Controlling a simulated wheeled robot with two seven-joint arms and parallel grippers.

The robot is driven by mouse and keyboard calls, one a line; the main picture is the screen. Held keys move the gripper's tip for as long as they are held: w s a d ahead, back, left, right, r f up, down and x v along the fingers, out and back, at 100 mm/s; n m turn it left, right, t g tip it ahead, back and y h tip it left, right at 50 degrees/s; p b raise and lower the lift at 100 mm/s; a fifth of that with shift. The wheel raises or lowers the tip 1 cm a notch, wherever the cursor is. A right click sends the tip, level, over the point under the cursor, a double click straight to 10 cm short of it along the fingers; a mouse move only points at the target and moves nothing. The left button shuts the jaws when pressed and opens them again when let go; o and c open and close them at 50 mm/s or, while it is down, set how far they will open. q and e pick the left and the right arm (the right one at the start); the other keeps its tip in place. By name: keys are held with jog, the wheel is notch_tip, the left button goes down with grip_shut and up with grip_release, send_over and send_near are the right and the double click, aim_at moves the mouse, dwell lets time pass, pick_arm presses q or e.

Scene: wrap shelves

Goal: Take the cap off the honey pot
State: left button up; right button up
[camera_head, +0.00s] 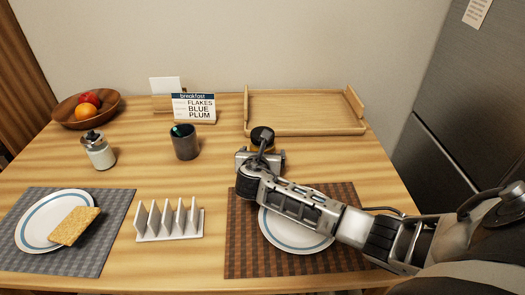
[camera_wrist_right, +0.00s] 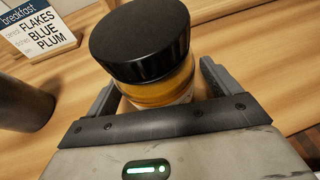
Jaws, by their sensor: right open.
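The honey pot (camera_wrist_right: 165,90) is a jar of amber honey with a wide black cap (camera_wrist_right: 140,38) on its top. In the head view the black cap (camera_head: 262,132) shows at the middle of the table, in front of the wooden tray, with my arm hiding most of the jar. My right gripper (camera_head: 261,155) reaches in from the right. In the right wrist view its two fingers stand open on either side of the jar, below the cap. Whether either finger touches the glass I cannot tell. My left gripper is out of view.
A wooden tray (camera_head: 305,131) lies behind the pot. A dark cup (camera_head: 184,143) and a breakfast sign (camera_head: 194,108) stand to its left. A toast rack (camera_head: 169,222), a white jar (camera_head: 99,152) and a fruit bowl (camera_head: 62,110) are further left. A plate (camera_head: 290,235) lies under my arm.

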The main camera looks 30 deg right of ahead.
aim_at(257, 131)
jog(key=c, duration=1.3)
jog(key=shift+r, duration=0.1)
jog(key=shift+r, duration=0.55)
notch_tip(257, 131, up, 2)
jog(key=shift+w+r+p, duration=0.1)
jog(key=shift+r+p, duration=0.15)
jog(key=shift+p, duration=0.2)
jog(key=a+r, duration=0.1)
jog(key=s+a+r+p, duration=0.1)
jog(key=r, duration=0.1)
jog(key=s+a+r, duration=0.1)
jog(key=a+r, duration=0.1)
jog(key=shift+s+a+r, duration=0.1)
jog(key=shift+s+r, duration=0.1)
jog(key=s+a+r, duration=0.1)
jog(key=a, duration=0.1)
jog(key=s+a+r, duration=0.1)
jog(key=s+a, duration=0.1)
jog(key=a, duration=0.1)
jog(key=s+a+r+p, duration=0.1)
jog(key=s+a+r, duration=0.1)
jog(key=a, duration=0.1)
